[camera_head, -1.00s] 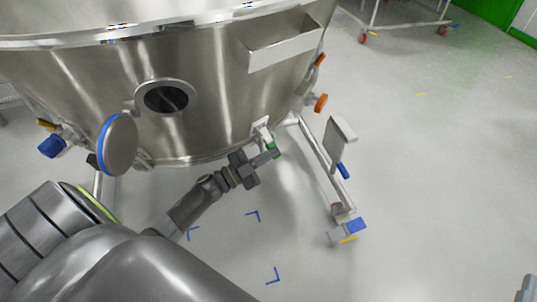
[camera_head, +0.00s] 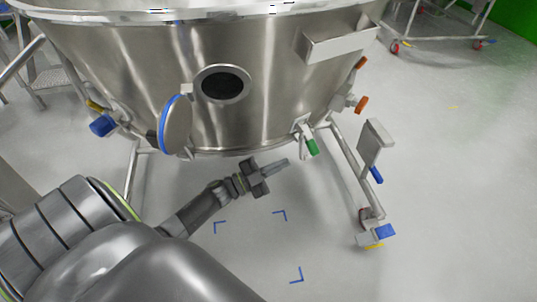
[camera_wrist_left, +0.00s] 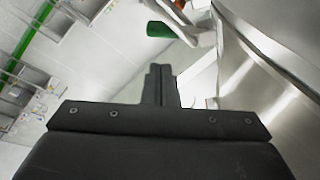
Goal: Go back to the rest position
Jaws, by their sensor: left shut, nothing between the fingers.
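My left gripper (camera_head: 279,164) is in front of and below the steel vessel (camera_head: 260,115) in the head view. Its fingers are shut and hold nothing. The green-tipped handle (camera_head: 312,147) on the vessel's lower side is to the right of the fingertips, with a gap between them. In the left wrist view the closed fingers (camera_wrist_left: 160,85) point up the picture, and the green handle (camera_wrist_left: 158,29) shows beyond them. My right gripper is not in view.
The vessel has a round port (camera_head: 222,85) with an open, blue-rimmed cover (camera_head: 176,125). A leg with a blue-pedalled caster (camera_head: 384,231) stands to the right. Blue corner marks (camera_head: 280,214) lie on the floor. The floor on the right is open.

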